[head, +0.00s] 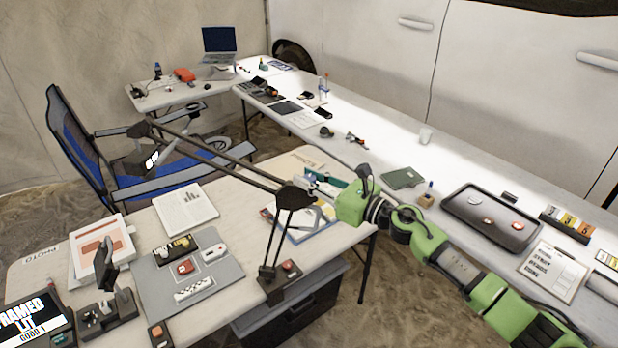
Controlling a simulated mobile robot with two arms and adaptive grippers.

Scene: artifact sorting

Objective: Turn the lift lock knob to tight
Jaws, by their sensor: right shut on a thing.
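A dark stand (268,240) with a long boom rises from a small base (280,283) at the front table's right edge. Its boom runs up and left from a dark joint (293,196). My right gripper (311,184) reaches in from the right on my green arm and is shut at this joint. The lift lock knob itself is too small and covered to make out between the fingers, so its setting cannot be read. My left gripper is not in view.
The front table (130,215) holds a grey mat (225,278) with small items, papers and a binder. A blue chair (75,150) stands behind it. A dark case (300,318) sits below.

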